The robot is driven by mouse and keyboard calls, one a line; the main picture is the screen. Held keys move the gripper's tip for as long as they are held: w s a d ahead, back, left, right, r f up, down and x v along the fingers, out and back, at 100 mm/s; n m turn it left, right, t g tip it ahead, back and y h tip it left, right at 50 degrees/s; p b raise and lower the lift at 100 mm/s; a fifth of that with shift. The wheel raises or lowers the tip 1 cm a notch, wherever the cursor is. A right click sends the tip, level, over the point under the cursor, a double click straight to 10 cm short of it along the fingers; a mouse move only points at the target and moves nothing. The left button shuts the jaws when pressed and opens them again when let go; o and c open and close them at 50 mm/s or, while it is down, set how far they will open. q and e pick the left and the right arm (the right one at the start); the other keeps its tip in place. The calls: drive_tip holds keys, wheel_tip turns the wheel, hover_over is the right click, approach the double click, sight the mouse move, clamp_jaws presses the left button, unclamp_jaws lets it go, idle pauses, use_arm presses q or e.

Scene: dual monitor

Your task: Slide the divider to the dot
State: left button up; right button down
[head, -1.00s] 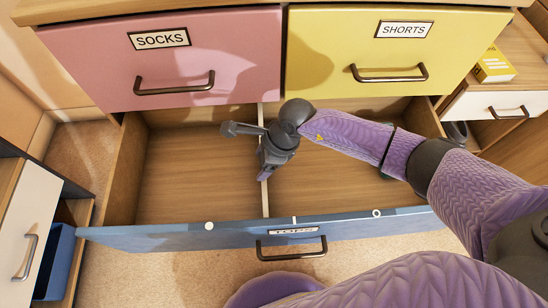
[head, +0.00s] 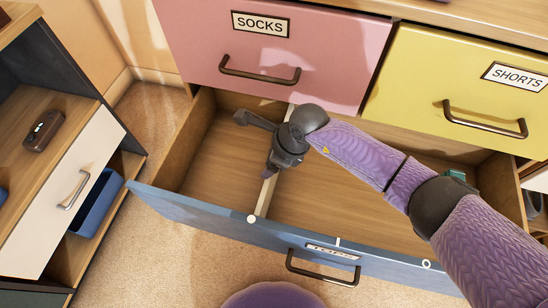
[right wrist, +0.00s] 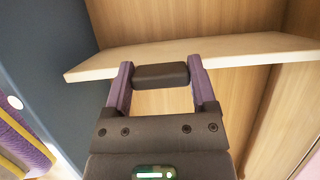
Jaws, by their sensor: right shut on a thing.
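The divider (head: 264,198) is a pale wooden strip running front to back inside the open blue drawer (head: 200,215). Its front end meets the drawer front about at the filled white dot (head: 251,219). My right gripper (head: 268,172) is over the divider and shut on it. In the right wrist view the purple fingers (right wrist: 160,78) stand either side of a dark block on the divider (right wrist: 100,66). The white dot also shows there (right wrist: 15,103), on the blue front near the divider's end. My left gripper is not in view.
A white tick (head: 338,242) and a white ring (head: 426,264) sit further right on the drawer's rim. The pink SOCKS drawer (head: 275,50) and yellow SHORTS drawer (head: 460,85) are closed above. A small green object (head: 456,175) lies at the back right inside.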

unclamp_jaws()
drive_tip(key=shift+a, duration=0.35)
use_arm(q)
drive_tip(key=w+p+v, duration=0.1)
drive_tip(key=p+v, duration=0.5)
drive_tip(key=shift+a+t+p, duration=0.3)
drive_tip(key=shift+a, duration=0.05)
use_arm(e)
drive_tip(key=v, duration=1)
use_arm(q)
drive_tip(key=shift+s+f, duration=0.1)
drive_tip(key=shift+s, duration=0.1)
use_arm(e)
drive_tip(key=shift+d+f, duration=0.1)
